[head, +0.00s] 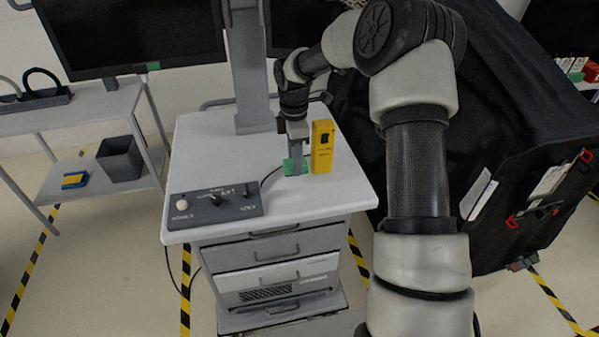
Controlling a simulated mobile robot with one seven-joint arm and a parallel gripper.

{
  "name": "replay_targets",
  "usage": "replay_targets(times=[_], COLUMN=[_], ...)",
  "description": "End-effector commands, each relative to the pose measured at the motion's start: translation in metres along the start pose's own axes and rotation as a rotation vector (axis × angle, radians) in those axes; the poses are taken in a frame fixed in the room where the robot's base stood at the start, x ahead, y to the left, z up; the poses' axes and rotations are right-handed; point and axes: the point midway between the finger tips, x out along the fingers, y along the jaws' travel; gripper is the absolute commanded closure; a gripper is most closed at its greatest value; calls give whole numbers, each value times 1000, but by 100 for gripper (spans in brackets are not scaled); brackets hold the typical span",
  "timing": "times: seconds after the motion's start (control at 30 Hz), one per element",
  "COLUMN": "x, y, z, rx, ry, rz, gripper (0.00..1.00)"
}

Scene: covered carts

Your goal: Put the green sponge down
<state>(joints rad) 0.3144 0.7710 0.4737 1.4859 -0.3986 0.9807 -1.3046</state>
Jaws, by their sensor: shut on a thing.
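The green sponge (289,168) is at the white top of the drawer cart (215,150), just left of a yellow box-shaped device (322,147). My gripper (296,158) points down at the sponge and is shut on it. The gripper's fingers cover part of the sponge. The sponge appears at or very near the cart top; I cannot tell if it touches. The yellow device stands upright close beside my gripper.
A grey control box (214,203) with knobs and a cable sits at the cart's front left. A grey post (248,75) rises at the back. A black covered cart (500,150) stands to the right. The cart top's left and middle are clear.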

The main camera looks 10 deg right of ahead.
Motion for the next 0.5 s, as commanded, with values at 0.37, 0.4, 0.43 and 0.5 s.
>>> replay_targets(times=[0.37, 0.4, 0.43, 0.5], x=[41, 46, 49, 51], y=[-1, -1, -1, 0], z=[-1, -1, -1, 0], rx=[1, 0, 0, 1], ry=[0, 0, 0, -1], rz=[-3, -3, -2, 0], gripper=[88, 88, 88, 88])
